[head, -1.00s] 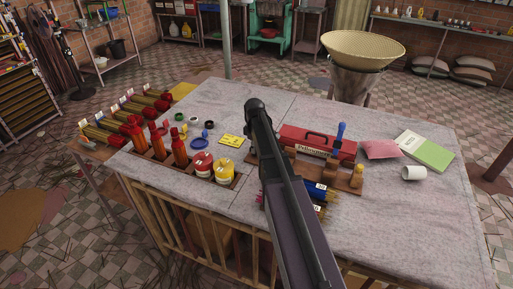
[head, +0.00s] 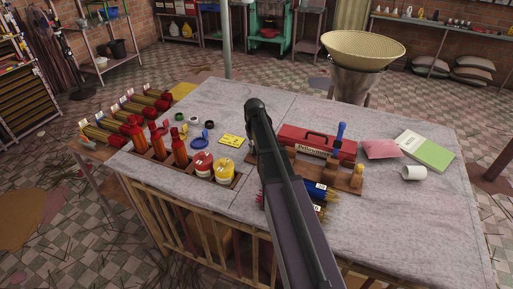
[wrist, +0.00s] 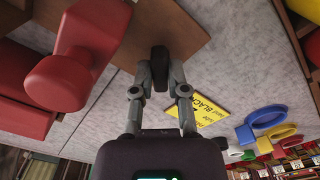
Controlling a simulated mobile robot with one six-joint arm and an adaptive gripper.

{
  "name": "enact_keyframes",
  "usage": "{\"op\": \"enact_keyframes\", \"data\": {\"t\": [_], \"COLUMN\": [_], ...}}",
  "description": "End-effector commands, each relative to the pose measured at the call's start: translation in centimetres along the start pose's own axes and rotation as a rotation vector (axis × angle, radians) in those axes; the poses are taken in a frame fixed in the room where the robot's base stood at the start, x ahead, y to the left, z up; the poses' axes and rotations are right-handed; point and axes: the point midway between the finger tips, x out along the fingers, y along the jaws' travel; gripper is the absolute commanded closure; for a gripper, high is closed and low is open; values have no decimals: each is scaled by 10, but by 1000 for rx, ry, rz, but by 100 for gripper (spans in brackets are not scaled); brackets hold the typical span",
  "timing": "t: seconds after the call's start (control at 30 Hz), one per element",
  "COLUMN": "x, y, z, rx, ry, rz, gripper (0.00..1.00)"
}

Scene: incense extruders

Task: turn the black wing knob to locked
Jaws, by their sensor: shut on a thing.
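In the wrist view, my gripper (wrist: 160,78) has its two fingers closed on a small black piece (wrist: 160,58), which looks like the black wing knob. It stands between the fingertips, beside a brown wooden board (wrist: 185,22). Its wing shape and the lock position cannot be made out. In the head view, my dark arm crosses the table and hides the gripper and the knob. A large red rounded body (wrist: 72,80) is close on the left in the wrist view.
The table's right front is clear.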

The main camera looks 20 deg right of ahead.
Motion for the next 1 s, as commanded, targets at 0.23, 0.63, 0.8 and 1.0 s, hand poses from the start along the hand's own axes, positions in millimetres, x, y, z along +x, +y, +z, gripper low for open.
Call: {"op": "enact_keyframes", "data": {"t": [0.23, 0.63, 0.8, 1.0], "x": [0, 0, 0, 0], "y": [0, 1, 1, 2], "z": [-4, -4, -4, -4], "rx": [234, 584, 681, 741], "ry": [8, 8, 8, 8], "rz": [-2, -2, -2, -1], "gripper": [100, 100, 100, 100]}}
